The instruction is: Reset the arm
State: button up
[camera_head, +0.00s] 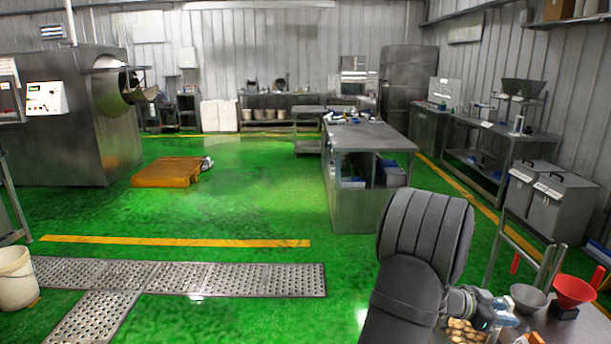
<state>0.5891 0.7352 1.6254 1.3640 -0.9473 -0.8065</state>
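My arm shows at the lower right as a thick dark grey link that rises and bends in front of a worktable (510,332). Its lighter wrist end reaches right, low over the table. My gripper (494,312) is small and partly hidden there, among the things on the table. I cannot tell whether its fingers are open or shut, or whether it holds anything. Several brownish round pieces (463,331) lie close to the wrist, at the bottom edge.
A grey funnel (528,297) and a red funnel (573,291) stand on the table, right of my gripper. Red-handled bars (516,263) rise behind them. A steel bench (362,135) stands farther back. A large drum machine (75,115) is at left. The green floor between is mostly open.

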jog(key=v, duration=1.6)
jog(key=x, duration=1.7)
notch_tip(320, 180, up, 8)
jog(key=s+d+n+t, duration=0.1)
jog(key=s+d, duration=0.4)
jog(key=s, duration=0.3)
jog(key=shift+r, duration=0.4)
